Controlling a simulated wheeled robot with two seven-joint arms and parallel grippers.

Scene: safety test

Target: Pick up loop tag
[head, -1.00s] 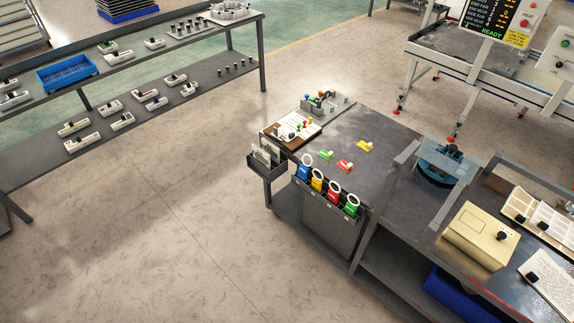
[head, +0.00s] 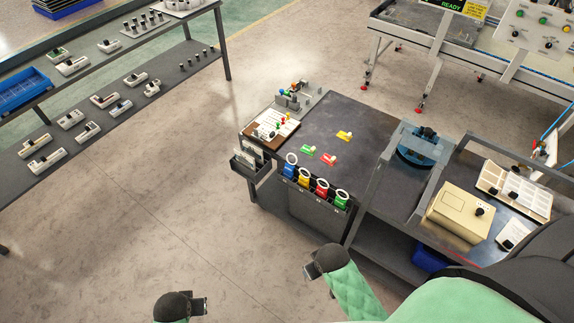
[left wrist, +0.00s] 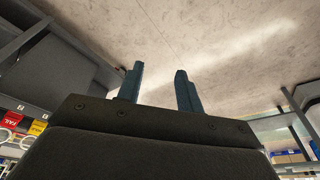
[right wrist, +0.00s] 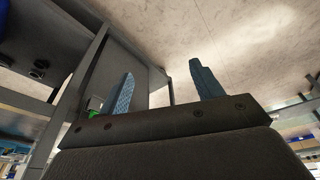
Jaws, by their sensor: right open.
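Coloured tags with white loops hang in a row on the front edge of the dark table: blue (head: 290,166), yellow (head: 304,177), red (head: 322,187) and green (head: 341,199). A red tag (left wrist: 12,122) and a yellow tag (left wrist: 38,127) also show at the left edge of the left wrist view. My left gripper (head: 200,306) is low at the bottom of the head view, well away from the tags; its fingers are apart and empty. My right gripper (head: 309,271) is below the tags in the picture, apart from them, open and empty.
The dark table (head: 350,115) carries small green, red and yellow pieces and a white board (head: 275,125). To its right are a blue fixture (head: 420,147) and a beige box (head: 460,212). A shelf rack (head: 130,95) stands at left. Open floor (head: 150,200) lies between.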

